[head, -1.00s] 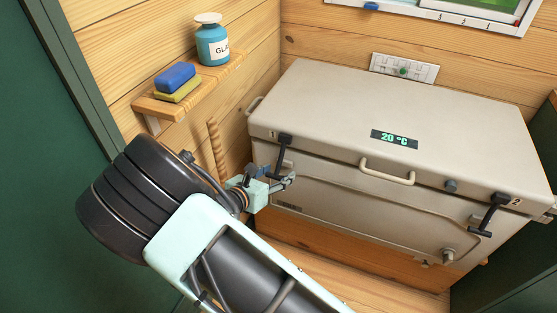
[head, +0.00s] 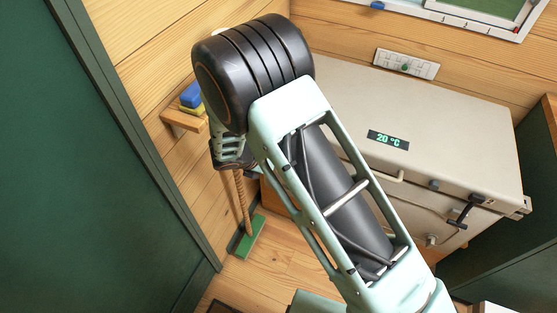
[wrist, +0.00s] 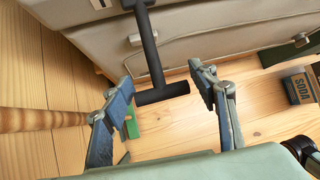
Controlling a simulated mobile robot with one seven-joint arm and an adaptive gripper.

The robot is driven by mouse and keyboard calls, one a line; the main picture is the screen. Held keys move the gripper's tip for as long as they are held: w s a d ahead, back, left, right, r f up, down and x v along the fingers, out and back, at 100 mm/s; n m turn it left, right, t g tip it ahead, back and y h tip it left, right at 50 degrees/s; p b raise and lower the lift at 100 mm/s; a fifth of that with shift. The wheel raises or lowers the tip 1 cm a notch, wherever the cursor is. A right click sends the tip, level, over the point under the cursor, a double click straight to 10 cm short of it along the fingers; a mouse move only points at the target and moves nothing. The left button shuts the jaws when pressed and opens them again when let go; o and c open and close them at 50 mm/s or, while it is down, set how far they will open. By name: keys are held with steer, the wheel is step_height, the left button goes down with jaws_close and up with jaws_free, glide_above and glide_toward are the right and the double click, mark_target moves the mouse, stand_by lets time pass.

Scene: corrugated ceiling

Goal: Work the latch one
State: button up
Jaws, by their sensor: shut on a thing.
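The grey chest (head: 440,130) stands against the back wall with its lid down and a "20 °C" display on top. Latch one is hidden behind my arm in the head view. In the wrist view its black T-shaped handle (wrist: 152,55) hangs down the chest front, with its crossbar between my fingertips. In the head view the fingertips are hidden behind my arm. The second black latch (head: 468,208) is at the chest's right front.
A broom with a green head (head: 246,237) stands on the floor left of the chest; its brown stick (wrist: 40,120) is close to my left finger. A wall shelf (head: 185,118) holds a blue block (head: 191,95). A SODA box (wrist: 299,87) is at the right. Open floor lies below.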

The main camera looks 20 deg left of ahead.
steer(key=shift+r, duration=1)
steer(key=shift+c, duration=0.2)
steer(key=shift+r, duration=0.1)
steer(key=o, duration=1.7)
steer(key=shift+c, duration=0.2)
steer(key=v, duration=1.2)
steer(key=shift+s, duration=0.15)
